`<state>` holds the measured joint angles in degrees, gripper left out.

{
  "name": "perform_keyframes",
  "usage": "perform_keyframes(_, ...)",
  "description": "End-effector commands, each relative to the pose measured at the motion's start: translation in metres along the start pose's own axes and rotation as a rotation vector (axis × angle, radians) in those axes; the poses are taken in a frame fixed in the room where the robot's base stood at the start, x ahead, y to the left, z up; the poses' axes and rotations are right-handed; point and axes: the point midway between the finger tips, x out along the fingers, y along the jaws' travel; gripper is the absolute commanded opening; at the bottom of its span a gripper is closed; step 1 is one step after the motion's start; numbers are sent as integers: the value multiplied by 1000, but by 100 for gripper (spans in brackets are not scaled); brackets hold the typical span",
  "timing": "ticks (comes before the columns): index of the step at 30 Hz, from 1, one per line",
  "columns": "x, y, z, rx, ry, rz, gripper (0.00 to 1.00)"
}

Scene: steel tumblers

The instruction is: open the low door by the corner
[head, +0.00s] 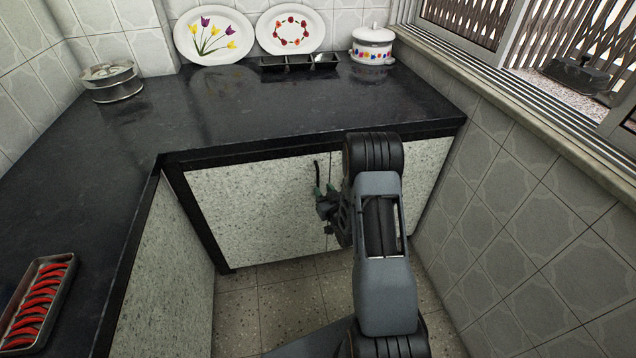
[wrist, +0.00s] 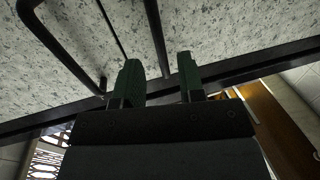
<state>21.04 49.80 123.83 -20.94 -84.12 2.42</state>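Two low speckled doors stand under the black counter in the head view. The left door (head: 255,205) is beside the counter's inner corner; the right door (head: 428,175) is by the tiled wall and partly hidden by my arm. Both look shut. The left door's black handle (head: 317,175) shows just left of my gripper (head: 326,206). In the wrist view my gripper (wrist: 158,62) is open, its green fingers apart with one black handle bar (wrist: 157,35) between them. Contact cannot be told. A second handle (wrist: 62,45) shows at the left, across a dark seam.
The black counter (head: 230,115) overhangs the doors. Plates, a lidded pot (head: 373,45), a steel tin (head: 111,82) and a tray of red peppers (head: 38,300) stand on it. The tiled wall (head: 520,220) bounds the right. Some floor (head: 285,300) is clear before the doors.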

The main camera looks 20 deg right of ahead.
Motion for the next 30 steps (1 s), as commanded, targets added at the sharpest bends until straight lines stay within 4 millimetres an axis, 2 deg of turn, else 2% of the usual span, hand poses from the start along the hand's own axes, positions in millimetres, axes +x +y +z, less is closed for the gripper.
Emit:
perform_keyframes(3, 20, 0, 1, -2, 1, -2, 36)
perform_keyframes(9, 42, 0, 1, -1, 0, -1, 36)
perform_keyframes(15, 52, 0, 1, -1, -2, 0, 36)
perform_keyframes(24, 53, 0, 0, -1, -2, 0, 36)
perform_keyframes(30, 53, 0, 0, -1, -2, 0, 17)
